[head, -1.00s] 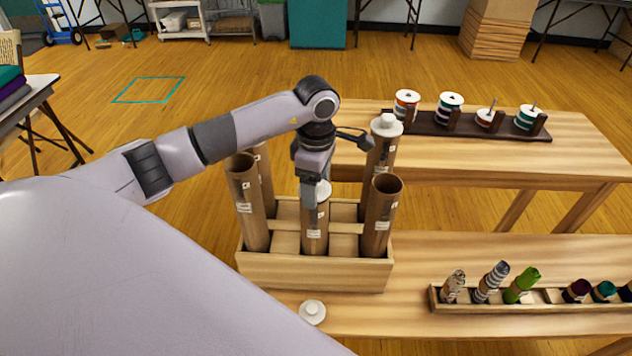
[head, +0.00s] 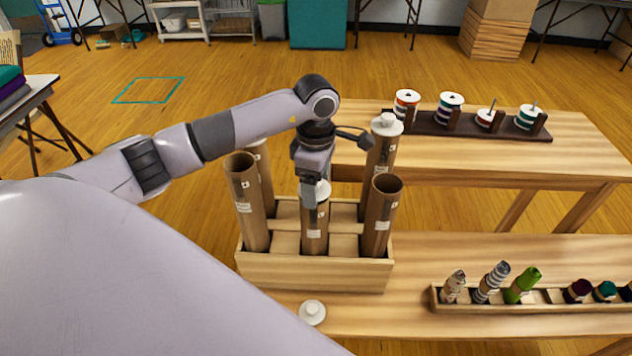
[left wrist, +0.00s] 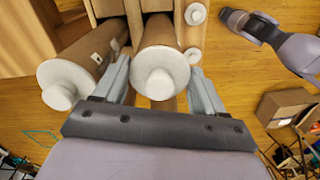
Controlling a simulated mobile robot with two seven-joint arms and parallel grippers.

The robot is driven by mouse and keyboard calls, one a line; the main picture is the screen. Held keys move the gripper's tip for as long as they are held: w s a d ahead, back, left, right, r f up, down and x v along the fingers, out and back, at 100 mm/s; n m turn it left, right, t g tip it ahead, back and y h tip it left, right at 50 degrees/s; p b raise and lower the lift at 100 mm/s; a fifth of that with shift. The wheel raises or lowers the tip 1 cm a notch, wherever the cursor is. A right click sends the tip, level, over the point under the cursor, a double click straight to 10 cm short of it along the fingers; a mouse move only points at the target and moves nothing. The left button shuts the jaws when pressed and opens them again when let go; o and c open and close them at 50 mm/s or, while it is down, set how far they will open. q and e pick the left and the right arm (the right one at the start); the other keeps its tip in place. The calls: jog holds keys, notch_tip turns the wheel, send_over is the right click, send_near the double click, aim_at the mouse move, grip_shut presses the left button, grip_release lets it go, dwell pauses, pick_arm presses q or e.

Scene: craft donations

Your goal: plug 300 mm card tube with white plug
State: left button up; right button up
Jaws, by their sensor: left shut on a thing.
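A brown card tube (head: 314,236) stands in the front middle of a wooden rack (head: 315,272). Its label is too small to read. A white plug (left wrist: 158,76) with a round knob is at the top of this tube, between the fingers of my left gripper (left wrist: 160,90). That gripper (head: 315,195) points down over the tube and is shut on the plug. How deep the plug sits is hidden. Another white plug (head: 312,312) lies on the bench in front of the rack. In the left wrist view, an arm with a dark end (left wrist: 255,26), apparently my right, shows at top right.
Open tubes stand front left (head: 247,205) and front right (head: 382,215) of the held one. A white-capped tube (head: 382,155) stands at the back right. A spool rack (head: 465,130) is on the farther table.

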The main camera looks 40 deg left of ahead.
pick_arm(q)
jog(key=shift+f+b, duration=0.5)
jog(key=shift+f, duration=0.2)
jog(key=o, duration=0.7)
jog(key=shift+r, duration=0.1)
jog(key=shift+r, duration=0.15)
jog(key=shift+r+p, duration=3.7)
jog(key=shift+r, duration=1.7)
jog(key=shift+f, duration=0.1)
